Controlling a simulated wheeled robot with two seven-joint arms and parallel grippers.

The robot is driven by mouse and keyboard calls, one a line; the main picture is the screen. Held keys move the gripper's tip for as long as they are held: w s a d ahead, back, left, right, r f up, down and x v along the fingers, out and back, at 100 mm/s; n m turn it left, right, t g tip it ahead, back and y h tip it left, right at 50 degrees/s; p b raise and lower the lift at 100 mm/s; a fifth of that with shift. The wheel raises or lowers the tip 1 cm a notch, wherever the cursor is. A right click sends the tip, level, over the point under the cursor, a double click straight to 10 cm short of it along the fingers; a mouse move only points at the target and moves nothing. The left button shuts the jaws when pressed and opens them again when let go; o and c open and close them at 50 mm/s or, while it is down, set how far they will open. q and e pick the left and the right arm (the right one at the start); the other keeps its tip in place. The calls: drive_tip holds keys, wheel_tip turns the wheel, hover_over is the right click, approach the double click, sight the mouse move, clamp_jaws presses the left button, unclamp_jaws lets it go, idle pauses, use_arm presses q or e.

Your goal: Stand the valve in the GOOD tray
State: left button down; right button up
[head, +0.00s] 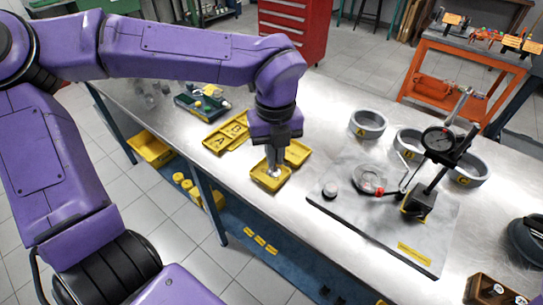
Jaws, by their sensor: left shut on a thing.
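My left gripper (275,155) points straight down over the front small yellow tray (261,184) on the steel bench. It is shut on the valve, of which only a small pale grey part (274,174) shows below the fingers, inside the tray's outline. I cannot tell whether the valve touches the tray floor. A second small yellow tray (300,154) sits just behind and to the right, partly hidden by the gripper. I cannot read which of the two is marked GOOD. My right gripper is not in view.
Yellow trays marked A (216,143) and B (238,127) lie left of the gripper. To the right stand a dial gauge (438,139) on a grey plate (380,232) and several grey rings (368,123). The bench between the small trays and the plate is clear.

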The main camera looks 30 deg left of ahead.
use_arm(q)
drive_tip(key=w+a+f, duration=0.1)
drive_tip(key=f, duration=0.1)
drive_tip(key=w+a+f+p, duration=0.1)
drive_tip(key=w+a+f, duration=0.1)
drive_tip(key=w+a+f+p, duration=0.1)
drive_tip(key=w+a+f, duration=0.1)
drive_tip(key=shift+w+f, duration=0.25)
drive_tip(key=shift+f, duration=0.15)
wheel_tip(320, 180, down, 3)
drive_tip(key=shift+r, duration=0.1)
drive_tip(key=shift+w+f, duration=0.1)
drive_tip(key=shift+f, duration=0.25)
drive_tip(key=shift+f, duration=0.2)
drive_tip(key=c, duration=1.3)
unclamp_jaws()
drive_tip(key=shift+o, duration=0.2)
